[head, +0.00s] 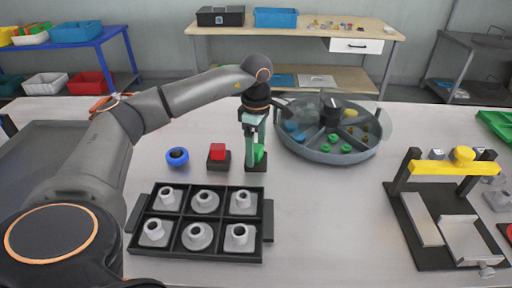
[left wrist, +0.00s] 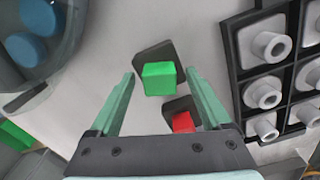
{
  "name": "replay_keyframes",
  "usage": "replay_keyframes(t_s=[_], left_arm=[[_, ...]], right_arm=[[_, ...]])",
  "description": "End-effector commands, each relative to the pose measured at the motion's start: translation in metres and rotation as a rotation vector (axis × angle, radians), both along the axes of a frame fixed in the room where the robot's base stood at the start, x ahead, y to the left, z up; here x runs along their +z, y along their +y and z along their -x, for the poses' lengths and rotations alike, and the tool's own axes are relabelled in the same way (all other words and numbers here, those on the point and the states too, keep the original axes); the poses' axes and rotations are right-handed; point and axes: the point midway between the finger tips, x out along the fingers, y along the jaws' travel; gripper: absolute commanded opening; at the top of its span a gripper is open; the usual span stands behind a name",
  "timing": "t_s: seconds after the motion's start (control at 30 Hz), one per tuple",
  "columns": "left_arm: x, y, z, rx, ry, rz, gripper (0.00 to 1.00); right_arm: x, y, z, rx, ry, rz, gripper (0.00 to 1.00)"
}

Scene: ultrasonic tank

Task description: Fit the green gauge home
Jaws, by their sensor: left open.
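The green gauge (left wrist: 159,78) is a bright green block at a dark square base (left wrist: 153,53) in the left wrist view. In the head view the green gauge (head: 260,153) is partly hidden behind my left gripper, above its dark base (head: 256,166). I cannot tell how deep the block sits in the base. My left gripper (head: 253,148) points down over it. In the left wrist view the open fingers stand on either side of the green block, with gaps showing. My right gripper is not in view.
A red block (head: 217,151) on a dark base stands just left. A blue ring (head: 177,156) lies farther left. A black tray (head: 187,222) of grey flanged parts is in front. A round divided tank (head: 315,154) stands right behind. A yellow-barred fixture (head: 430,167) stands right; table between is clear.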

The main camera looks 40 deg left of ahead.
Motion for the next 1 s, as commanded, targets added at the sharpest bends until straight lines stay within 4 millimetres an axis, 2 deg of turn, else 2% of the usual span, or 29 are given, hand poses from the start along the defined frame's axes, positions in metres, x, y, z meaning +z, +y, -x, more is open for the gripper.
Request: replay_keyframes(t_s=[0.17, 0.27, 0.37, 0.6, 0.8, 1.0], left_arm=[[0.000, 0.000, 0.000, 0.000, 0.000, 0.000, 0.81], [0.007, 0.000, -0.001, 0.000, -0.002, 0.000, 0.81], [0.023, 0.000, -0.001, 0.000, -0.004, 0.000, 0.81], [0.077, -0.001, -0.001, 0.000, -0.007, 0.002, 0.81], [0.113, -0.001, -0.001, 0.000, -0.002, 0.000, 0.81], [0.125, 0.000, 0.000, 0.000, 0.000, 0.000, 0.81]], right_arm=[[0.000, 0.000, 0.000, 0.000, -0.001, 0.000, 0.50], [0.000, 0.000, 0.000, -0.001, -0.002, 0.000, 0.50], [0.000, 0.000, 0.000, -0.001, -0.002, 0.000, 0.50], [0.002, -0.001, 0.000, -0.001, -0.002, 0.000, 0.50], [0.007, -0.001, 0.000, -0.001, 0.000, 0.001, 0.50], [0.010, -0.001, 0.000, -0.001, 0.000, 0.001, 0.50]])
